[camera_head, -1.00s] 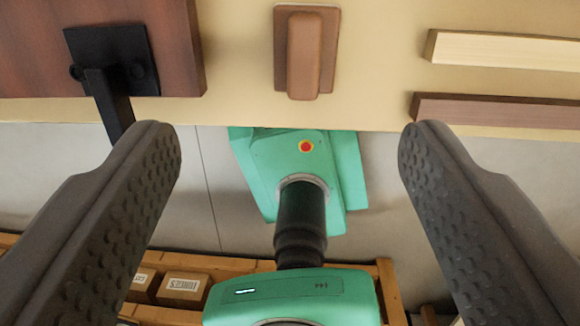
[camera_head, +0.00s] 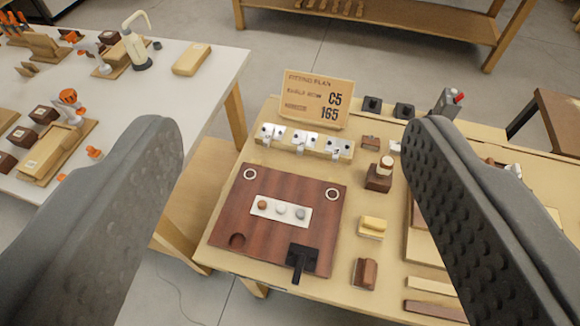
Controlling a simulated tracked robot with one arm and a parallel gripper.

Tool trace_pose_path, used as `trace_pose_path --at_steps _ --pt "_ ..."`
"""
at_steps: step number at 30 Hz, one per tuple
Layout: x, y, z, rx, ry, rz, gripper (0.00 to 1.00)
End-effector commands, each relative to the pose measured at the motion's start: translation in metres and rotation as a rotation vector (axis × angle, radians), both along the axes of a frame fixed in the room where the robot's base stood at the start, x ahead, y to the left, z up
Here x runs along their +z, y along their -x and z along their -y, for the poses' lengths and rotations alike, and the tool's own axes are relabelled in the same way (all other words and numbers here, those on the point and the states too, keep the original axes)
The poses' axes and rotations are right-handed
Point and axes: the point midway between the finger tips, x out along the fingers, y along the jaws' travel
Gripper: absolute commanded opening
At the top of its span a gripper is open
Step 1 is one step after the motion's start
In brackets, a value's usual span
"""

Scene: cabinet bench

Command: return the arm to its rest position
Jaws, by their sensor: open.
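My gripper (camera_head: 292,150) is open and empty, with one dark ribbed finger at each side of the picture. It hangs high above the bench, and nothing is between the fingers. Below it, the cabinet bench (camera_head: 226,256) carries a dark red-brown wooden panel (camera_head: 225,215). A black handle (camera_head: 303,258) sits at the panel's front edge. A white strip with several round pieces (camera_head: 281,222) lies on the panel. The rest of my arm is not in view.
A sign (camera_head: 317,98) stands at the bench's back, behind a row of metal hinges (camera_head: 305,143). Small wooden blocks, including a brown one (camera_head: 365,273), lie right of the panel. A white table (camera_head: 205,90) with tools is at the left. Clear floor (camera_head: 285,50) lies behind.

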Motion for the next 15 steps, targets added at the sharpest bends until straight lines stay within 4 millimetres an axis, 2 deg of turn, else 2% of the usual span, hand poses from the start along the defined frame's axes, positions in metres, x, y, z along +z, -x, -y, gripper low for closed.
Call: trace_pose_path --at_steps 1,4,15 --pt "0.01 0.009 -0.003 0.005 0.002 0.03 0.64" --pt "0.019 0.017 -0.006 0.009 0.004 0.062 0.64" --pt "0.023 0.019 -0.007 0.01 0.004 0.071 0.64"
